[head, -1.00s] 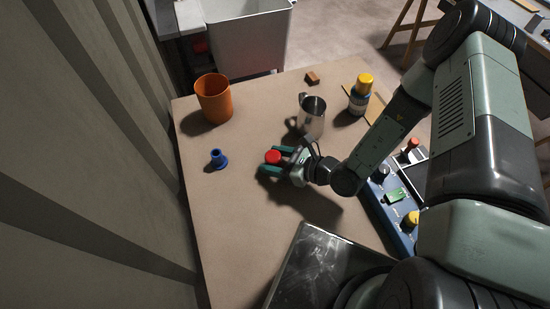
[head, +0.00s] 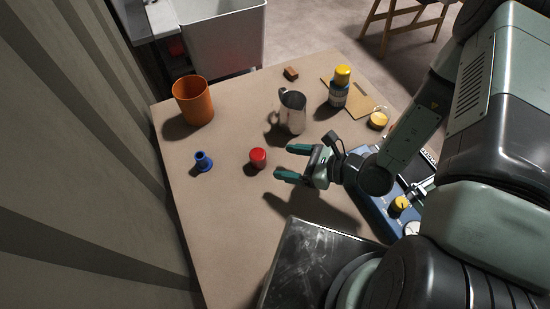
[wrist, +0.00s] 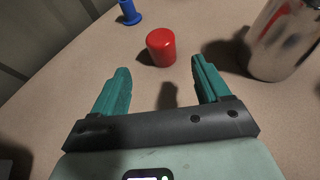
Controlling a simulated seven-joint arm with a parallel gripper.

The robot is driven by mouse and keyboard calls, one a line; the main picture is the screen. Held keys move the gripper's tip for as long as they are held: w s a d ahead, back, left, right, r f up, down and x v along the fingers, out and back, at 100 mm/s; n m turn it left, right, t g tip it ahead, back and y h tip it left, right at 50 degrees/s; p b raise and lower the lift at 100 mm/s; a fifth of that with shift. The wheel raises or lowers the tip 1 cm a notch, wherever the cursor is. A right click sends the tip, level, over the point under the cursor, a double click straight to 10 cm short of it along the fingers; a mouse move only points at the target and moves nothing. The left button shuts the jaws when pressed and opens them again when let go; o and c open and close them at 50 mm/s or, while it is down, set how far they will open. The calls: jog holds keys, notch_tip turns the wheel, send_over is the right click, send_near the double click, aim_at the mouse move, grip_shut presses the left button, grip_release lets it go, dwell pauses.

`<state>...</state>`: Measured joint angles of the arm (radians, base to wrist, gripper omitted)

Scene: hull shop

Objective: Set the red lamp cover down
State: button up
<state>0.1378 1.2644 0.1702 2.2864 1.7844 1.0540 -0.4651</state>
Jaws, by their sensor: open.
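The red lamp cover (head: 258,157) stands on the tan table (head: 225,225), apart from my gripper. It is a small red cylinder with a rounded top edge. In the wrist view the red lamp cover (wrist: 161,47) is just beyond the fingertips, near the middle between them. My gripper (head: 282,162) is open and empty, to the right of the cover in the head view. Its two teal fingers also show spread apart in the wrist view (wrist: 160,75).
A blue flanged piece (head: 203,162) and an orange cup (head: 193,101) stand left of the cover. A metal jug (head: 292,113) and a yellow-capped bottle (head: 339,90) stand behind my gripper. A blue control box (head: 377,205) lies right. The front left table is clear.

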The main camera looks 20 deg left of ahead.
jog(key=shift+d+r, duration=0.25)
jog(key=shift+d, duration=0.3)
jog(key=d+r+n+g+h, duration=0.35)
jog(key=r+n, duration=0.75)
jog(key=r, duration=0.9)
jog(key=s+d+r+n+t+h, duration=0.4)
jog(key=d+r, duration=0.3)
jog(key=r, duration=0.3)
jog(key=s+d+r+n+t+h, duration=0.3)
jog(key=d+r+h, duration=0.3)
jog(key=d+r, duration=0.2)
notch_tip(320, 180, up, 2)
jog(key=shift+s+d+n+t, duration=0.2)
jog(key=shift+s+n+t, duration=0.25)
jog(key=shift+t, duration=0.2)
jog(key=shift+w, duration=0.1)
